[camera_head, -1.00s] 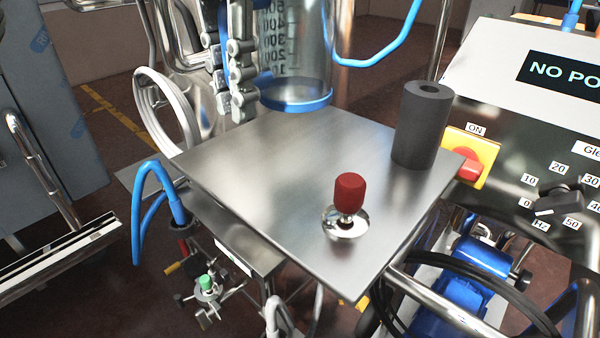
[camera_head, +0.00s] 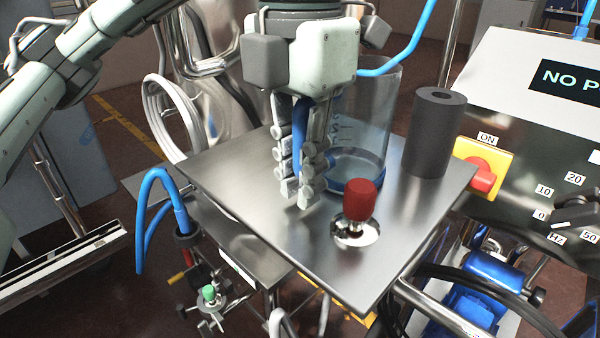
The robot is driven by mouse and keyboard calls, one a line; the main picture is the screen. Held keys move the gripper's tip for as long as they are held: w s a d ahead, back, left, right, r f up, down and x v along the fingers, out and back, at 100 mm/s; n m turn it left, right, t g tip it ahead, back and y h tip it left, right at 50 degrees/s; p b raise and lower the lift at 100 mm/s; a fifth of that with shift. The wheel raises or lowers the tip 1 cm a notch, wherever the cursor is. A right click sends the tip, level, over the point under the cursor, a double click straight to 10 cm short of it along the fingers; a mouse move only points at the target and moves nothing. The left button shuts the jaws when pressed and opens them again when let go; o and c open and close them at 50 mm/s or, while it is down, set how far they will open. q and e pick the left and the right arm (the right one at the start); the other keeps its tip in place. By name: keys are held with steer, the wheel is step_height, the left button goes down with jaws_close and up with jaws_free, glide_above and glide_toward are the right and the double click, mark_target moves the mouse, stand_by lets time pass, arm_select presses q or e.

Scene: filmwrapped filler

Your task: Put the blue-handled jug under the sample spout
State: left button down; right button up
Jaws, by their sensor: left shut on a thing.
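The clear jug (camera_head: 368,125) has a blue base ring and a blue handle (camera_head: 298,135). It stands upright over the back part of the steel plate; I cannot tell whether its base touches the plate. My left gripper (camera_head: 305,188) points down in front of the jug's left side and is shut on the blue handle, which shows between its fingers. The fingers hide part of the jug. No sample spout can be made out for certain. My right gripper is not in view.
The steel plate (camera_head: 260,205) carries a red knob (camera_head: 360,199) on a chrome base and a dark grey cylinder (camera_head: 431,135). A control panel (camera_head: 545,135) stands close on the right. The plate's front left is clear. A blue hose (camera_head: 152,200) loops at the left.

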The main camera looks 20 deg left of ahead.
arm_select(q)
steer(key=shift+f, duration=0.15)
steer(key=c, duration=1.5)
jaws_free()
